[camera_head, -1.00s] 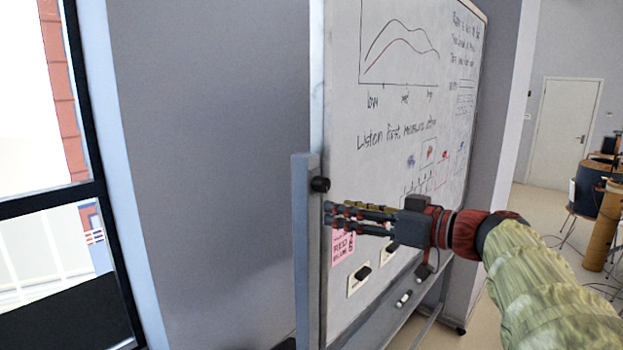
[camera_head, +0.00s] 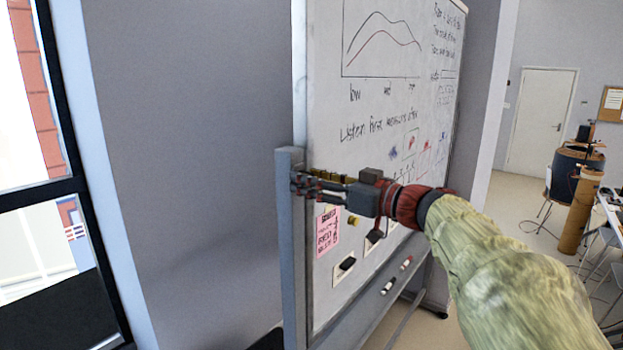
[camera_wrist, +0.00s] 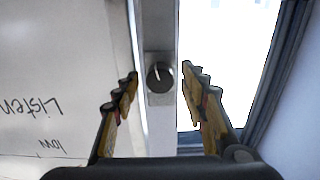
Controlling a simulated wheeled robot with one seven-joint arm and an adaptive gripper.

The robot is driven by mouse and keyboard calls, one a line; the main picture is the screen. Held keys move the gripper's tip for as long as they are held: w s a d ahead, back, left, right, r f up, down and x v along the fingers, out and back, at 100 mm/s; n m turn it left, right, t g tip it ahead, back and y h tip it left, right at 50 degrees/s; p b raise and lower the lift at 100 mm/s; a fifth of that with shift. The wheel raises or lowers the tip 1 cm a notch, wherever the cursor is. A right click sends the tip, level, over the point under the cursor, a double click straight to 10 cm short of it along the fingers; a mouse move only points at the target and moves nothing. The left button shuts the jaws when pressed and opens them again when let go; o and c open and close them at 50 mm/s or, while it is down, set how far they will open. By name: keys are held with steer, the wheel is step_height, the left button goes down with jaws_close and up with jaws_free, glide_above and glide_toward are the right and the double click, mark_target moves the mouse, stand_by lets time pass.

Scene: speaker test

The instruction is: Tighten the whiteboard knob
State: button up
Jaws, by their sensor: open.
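The whiteboard (camera_head: 330,115) stands at the centre of the head view, in a grey frame with a side post (camera_head: 289,250). In the wrist view the dark round knob (camera_wrist: 159,76) sits on the post (camera_wrist: 160,125), midway between the two fingers and just ahead of the tips. My gripper (camera_head: 298,183) is open, its fingers reaching left to the post at knob height; it also shows in the wrist view (camera_wrist: 159,80). The fingers stand on either side of the knob. Contact with it cannot be made out. In the head view my fingers hide the knob.
A pink note (camera_head: 327,231) and a dark eraser (camera_head: 347,264) are on the lower board. Markers (camera_head: 388,287) lie on the tray below. A grey wall (camera_head: 190,150) is behind to the left, with a window beside it.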

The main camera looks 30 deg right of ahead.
jaws_close()
stand_by(0.5)
